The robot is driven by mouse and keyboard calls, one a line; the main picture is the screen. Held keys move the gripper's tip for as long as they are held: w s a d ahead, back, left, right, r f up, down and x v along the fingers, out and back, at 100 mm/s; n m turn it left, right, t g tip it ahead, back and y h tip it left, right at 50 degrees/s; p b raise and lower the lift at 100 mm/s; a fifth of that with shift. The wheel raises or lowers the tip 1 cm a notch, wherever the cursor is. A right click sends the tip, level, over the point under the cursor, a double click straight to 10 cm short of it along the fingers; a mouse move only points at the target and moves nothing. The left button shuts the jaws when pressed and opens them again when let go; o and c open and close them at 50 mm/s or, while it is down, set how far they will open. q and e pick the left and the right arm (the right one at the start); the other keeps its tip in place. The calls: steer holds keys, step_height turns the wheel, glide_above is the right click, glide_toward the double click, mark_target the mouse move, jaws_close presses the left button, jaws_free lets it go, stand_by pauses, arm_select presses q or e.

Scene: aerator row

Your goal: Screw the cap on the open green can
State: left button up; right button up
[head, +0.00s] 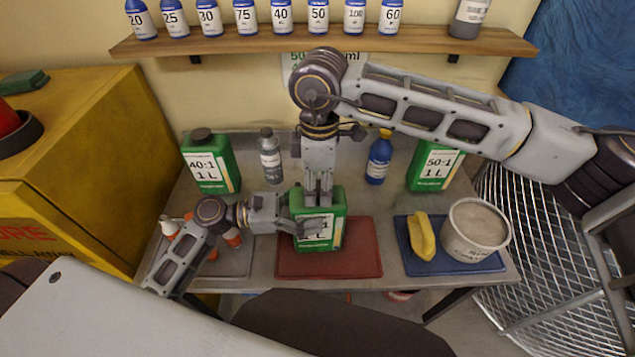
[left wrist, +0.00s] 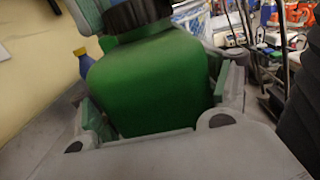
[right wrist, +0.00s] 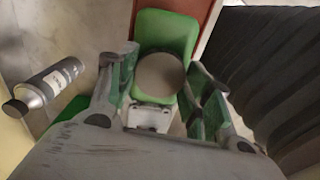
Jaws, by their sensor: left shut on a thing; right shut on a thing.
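The green can (head: 337,230) stands upright on the red mat (head: 345,268) in the middle of the table. My left gripper (head: 301,223) is shut on the can's body from the left. The can (left wrist: 150,85) fills the space between those fingers in the left wrist view. My right gripper (head: 318,202) points straight down over the can's top, shut on the cap. The dark ribbed cap (left wrist: 138,12) shows at the can's neck; in the right wrist view its round top (right wrist: 160,76) is between the fingers. I cannot tell whether its thread has caught.
Capped green 40:1 can (head: 208,163), grey bottle (head: 269,157), blue bottle (head: 378,160) and green 50:1 can (head: 433,167) line the table's back. A white tub (head: 475,233) and a yellow object (head: 421,237) sit on the blue mat (head: 455,268). Small orange-white bottles stand left.

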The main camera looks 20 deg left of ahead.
steer(key=shift+m, duration=0.3)
steer(key=o, duration=0.7)
steer(key=shift+c, duration=0.2)
steer(key=shift+r, duration=2.25)
steer(key=shift+c, duration=0.3)
